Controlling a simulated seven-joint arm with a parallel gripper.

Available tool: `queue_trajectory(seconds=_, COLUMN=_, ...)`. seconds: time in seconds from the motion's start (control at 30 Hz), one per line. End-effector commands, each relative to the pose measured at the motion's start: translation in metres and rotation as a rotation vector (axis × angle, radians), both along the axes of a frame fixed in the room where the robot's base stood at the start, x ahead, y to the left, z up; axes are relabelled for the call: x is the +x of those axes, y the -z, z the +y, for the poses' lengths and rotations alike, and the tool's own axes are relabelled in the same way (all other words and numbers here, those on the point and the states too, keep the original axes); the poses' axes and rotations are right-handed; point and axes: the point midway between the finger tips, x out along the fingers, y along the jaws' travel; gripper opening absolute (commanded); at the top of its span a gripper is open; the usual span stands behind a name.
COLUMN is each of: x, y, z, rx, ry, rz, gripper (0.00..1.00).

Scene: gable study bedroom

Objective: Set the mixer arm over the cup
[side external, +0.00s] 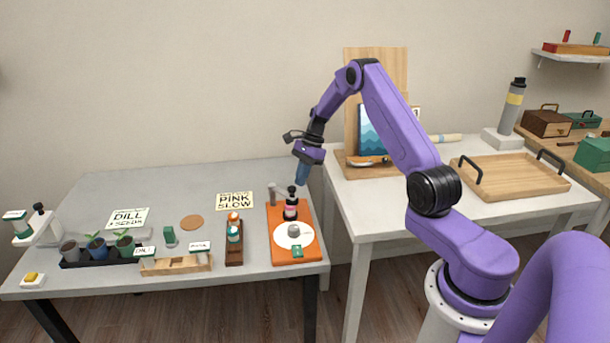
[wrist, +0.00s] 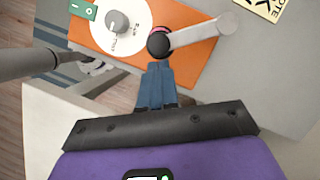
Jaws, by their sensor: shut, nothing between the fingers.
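An orange board (side external: 275,251) lies at the right end of the grey table. In the wrist view a light grey bar (wrist: 200,34) runs right from beside the black round top (wrist: 158,43); I cannot tell whether this is the mixer arm. I cannot make out a cup for certain. My gripper (side external: 302,176) is shut and empty, its blue fingers (wrist: 157,88) pointing down, just above and behind the black top.
A wooden rack (side external: 234,257) with small bottles stands closer. Plant pots (side external: 97,247) and a "DILL" card (side external: 128,217) are farther left. The white table at right holds a wooden tray (side external: 510,182). The grey table's back is clear.

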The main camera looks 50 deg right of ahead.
Motion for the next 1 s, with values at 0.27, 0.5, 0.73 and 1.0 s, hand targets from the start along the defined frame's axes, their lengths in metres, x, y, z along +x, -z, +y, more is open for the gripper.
queue_trajectory(seconds=0.27, x=0.0, y=0.0, z=0.002, rx=0.0, ry=0.005, rz=0.0, gripper=0.0)
queue_trajectory(seconds=0.5, x=0.0, y=-0.001, z=0.02, rx=-0.001, ry=0.108, rz=-0.001, gripper=0.0)
queue_trajectory(seconds=0.73, x=0.0, y=0.0, z=0.023, rx=0.0, ry=0.142, rz=0.001, gripper=0.0)
queue_trajectory(seconds=1.0, x=-0.001, y=0.001, z=0.023, rx=0.003, ry=0.139, rz=0.003, gripper=0.0)
